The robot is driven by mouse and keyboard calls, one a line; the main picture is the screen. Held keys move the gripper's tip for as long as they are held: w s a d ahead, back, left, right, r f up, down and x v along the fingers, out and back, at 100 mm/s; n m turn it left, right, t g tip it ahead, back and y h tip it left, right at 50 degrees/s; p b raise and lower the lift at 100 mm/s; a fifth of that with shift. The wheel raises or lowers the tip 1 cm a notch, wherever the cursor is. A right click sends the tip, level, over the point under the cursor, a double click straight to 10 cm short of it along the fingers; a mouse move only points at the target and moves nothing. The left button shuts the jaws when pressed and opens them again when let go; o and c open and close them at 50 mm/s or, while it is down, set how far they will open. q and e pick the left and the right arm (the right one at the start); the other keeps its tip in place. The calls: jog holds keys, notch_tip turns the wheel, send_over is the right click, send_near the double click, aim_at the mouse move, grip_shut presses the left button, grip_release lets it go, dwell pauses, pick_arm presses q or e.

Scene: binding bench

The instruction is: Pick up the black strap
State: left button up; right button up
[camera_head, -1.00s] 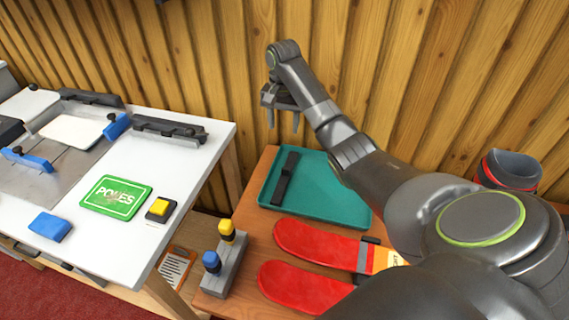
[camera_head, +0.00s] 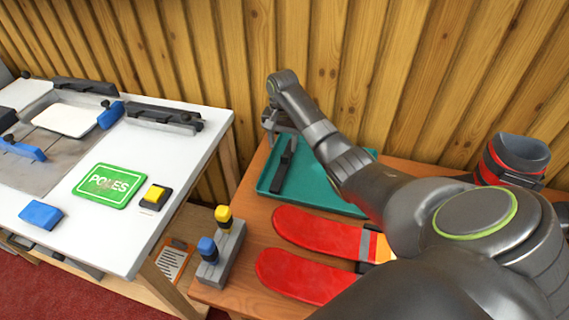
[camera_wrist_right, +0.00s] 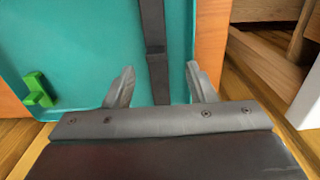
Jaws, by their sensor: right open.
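The black strap (camera_head: 284,168) lies lengthwise in the teal tray (camera_head: 315,190) on the wooden table, near the tray's left side. My right gripper (camera_head: 280,128) is open above the far end of the strap. In the right wrist view the strap (camera_wrist_right: 155,50) runs between the two spread fingers of the right gripper (camera_wrist_right: 160,85), with a gap on both sides. The fingers do not touch it there. My left gripper is not in view.
Red skis (camera_head: 318,232) lie on the wooden table in front of the tray. A stand with yellow and blue knobs (camera_head: 221,247) is at the table's left edge. A white bench (camera_head: 150,150) with a green sign (camera_head: 112,185) stands left. A wooden wall is close behind.

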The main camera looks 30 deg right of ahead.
aim_at(284, 157)
jog(key=f, duration=0.4)
jog(key=shift+s+f, duration=0.35)
jog(key=c, duration=1.1)
